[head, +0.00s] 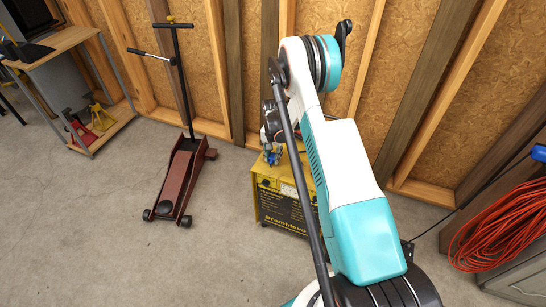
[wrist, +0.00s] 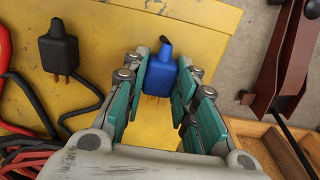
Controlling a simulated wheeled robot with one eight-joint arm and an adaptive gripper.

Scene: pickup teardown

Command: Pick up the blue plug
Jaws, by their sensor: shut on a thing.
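The blue plug (wrist: 161,75) is in the wrist view, between the teal-padded fingers of my gripper (wrist: 165,88). The gripper is shut on it, with a finger on each side. The plug's dark cable end points away, and its metal prongs face my wrist. Behind it is the yellow top of a box (wrist: 215,25). I cannot tell whether the plug still touches that top. In the head view, a small blue patch (head: 271,157), likely the plug, shows over the yellow box (head: 285,205). My arm hides part of the box.
A black plug (wrist: 59,50) with a cable lies left of the blue plug on the yellow top. Red cables lie farther left. A dark red floor jack (head: 178,180) stands left of the box. An orange cable coil (head: 505,230) is at right. A stud wall stands behind.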

